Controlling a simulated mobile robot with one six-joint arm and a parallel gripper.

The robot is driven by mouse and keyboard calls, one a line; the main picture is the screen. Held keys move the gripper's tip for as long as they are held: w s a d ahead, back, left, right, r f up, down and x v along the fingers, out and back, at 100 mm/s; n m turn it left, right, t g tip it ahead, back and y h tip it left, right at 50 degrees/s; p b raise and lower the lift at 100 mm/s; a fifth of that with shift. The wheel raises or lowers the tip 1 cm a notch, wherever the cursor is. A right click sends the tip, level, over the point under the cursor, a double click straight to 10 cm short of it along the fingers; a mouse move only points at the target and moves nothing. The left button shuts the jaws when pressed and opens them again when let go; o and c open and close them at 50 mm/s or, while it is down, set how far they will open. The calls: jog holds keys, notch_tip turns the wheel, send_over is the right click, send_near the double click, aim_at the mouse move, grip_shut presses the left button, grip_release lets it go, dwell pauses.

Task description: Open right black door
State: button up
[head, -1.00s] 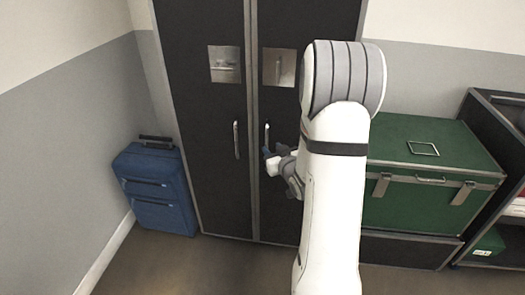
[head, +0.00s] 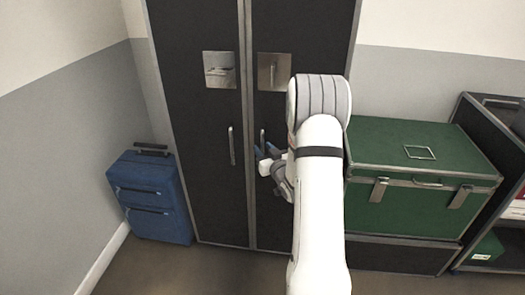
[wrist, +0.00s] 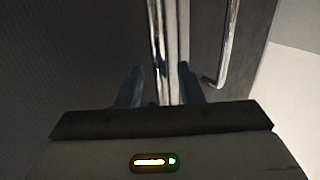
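The right black door (head: 297,38) is shut beside the left black door (head: 197,112), with a metal strip between them. The right door's upright metal handle (head: 262,138) shows just above my fingers; its lower part is hidden by my gripper. My gripper (head: 264,157) is at this handle, its blue fingers apart. In the wrist view my gripper (wrist: 160,83) is open, with bright upright metal between or just beyond the fingertips. I cannot tell whether the fingers touch it. Another bar handle (wrist: 230,45) stands to the right of the fingers there.
The left door's handle (head: 232,146) is close to the left of my gripper. A blue suitcase (head: 151,196) stands left of the cabinet. A green trunk (head: 412,205) on a dark base and a black shelf unit (head: 487,125) stand at right. Some floor is clear in front.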

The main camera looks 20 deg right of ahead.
jog(key=shift+c, duration=0.4)
grip_shut()
